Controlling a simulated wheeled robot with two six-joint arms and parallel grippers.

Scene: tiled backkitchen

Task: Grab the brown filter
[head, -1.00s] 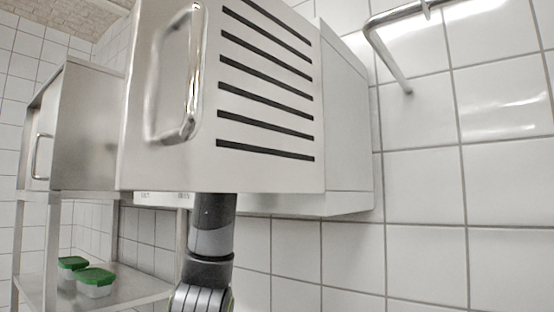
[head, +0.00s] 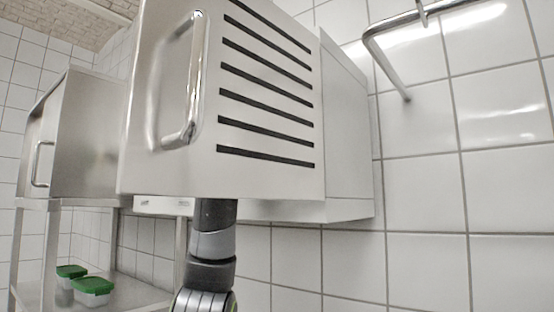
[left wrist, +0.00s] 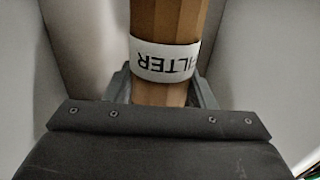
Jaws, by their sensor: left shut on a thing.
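The brown filter (left wrist: 168,22) shows in the left wrist view as an upright-looking brown body with a white band lettered "FILTER", upside down in the picture. My left gripper (left wrist: 165,92) is shut on it, with a grey finger on each side of its lower part. The filter's far end runs out of the top of the picture. In the head view my left gripper and the filter are hidden behind the open metal door (head: 225,100); only my dark arm shows below it. My right gripper is in neither view.
The door has black slots and a chrome handle (head: 193,80). The cabinet side (head: 348,130) stands behind it. A metal rail (head: 385,60) is on the tiled wall at right. Green-lidded containers (head: 92,286) stand on the shelf at lower left. Pale walls flank the filter closely.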

